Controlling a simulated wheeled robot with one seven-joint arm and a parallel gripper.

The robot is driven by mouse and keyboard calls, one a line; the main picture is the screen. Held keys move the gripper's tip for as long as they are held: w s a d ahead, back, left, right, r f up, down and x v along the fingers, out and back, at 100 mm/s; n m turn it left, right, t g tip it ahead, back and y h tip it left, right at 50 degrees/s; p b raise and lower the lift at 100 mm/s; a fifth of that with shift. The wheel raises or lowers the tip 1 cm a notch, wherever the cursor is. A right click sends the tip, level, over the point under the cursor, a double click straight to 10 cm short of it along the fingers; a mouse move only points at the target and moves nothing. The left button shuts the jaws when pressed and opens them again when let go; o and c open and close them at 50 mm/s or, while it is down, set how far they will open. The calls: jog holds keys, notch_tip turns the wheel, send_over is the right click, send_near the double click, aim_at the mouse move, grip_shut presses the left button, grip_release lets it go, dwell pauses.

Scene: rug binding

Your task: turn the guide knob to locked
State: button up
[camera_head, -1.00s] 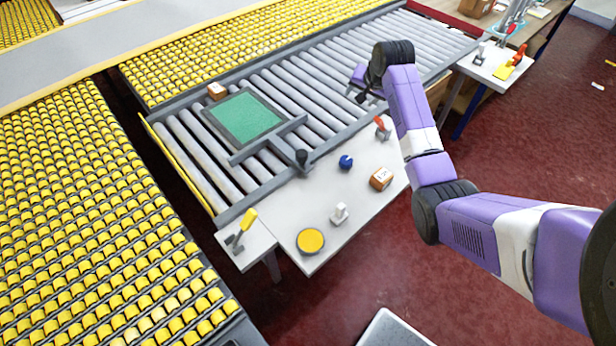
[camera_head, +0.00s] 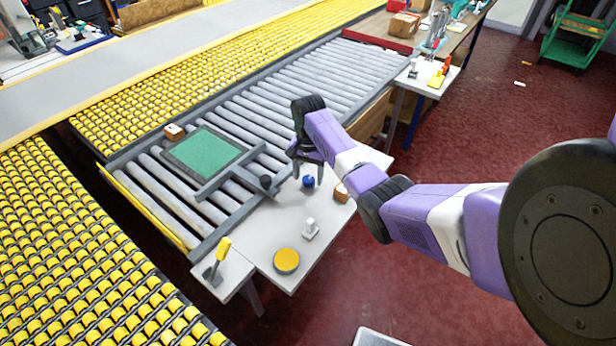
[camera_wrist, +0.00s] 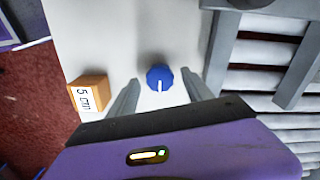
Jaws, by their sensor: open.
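The blue guide knob (camera_head: 308,181) sits on the white table, just below my gripper in the head view. In the wrist view the knob (camera_wrist: 159,77) is a round blue cap with a white pointer line, which points toward my gripper's body. My gripper (camera_head: 308,172) points down with its fingers apart. In the wrist view its two grey fingers (camera_wrist: 160,90) stand left and right of the knob, with a gap on each side. I cannot tell how far above the knob the fingertips are. No lock marking is legible.
A wooden block marked "5 cm" (camera_wrist: 88,93) stands close to the left finger in the wrist view. The white table (camera_head: 262,240) also bears a yellow disc (camera_head: 286,260) and a small white piece (camera_head: 310,229).

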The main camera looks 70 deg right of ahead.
jog(key=shift+f, duration=0.55)
grip_shut()
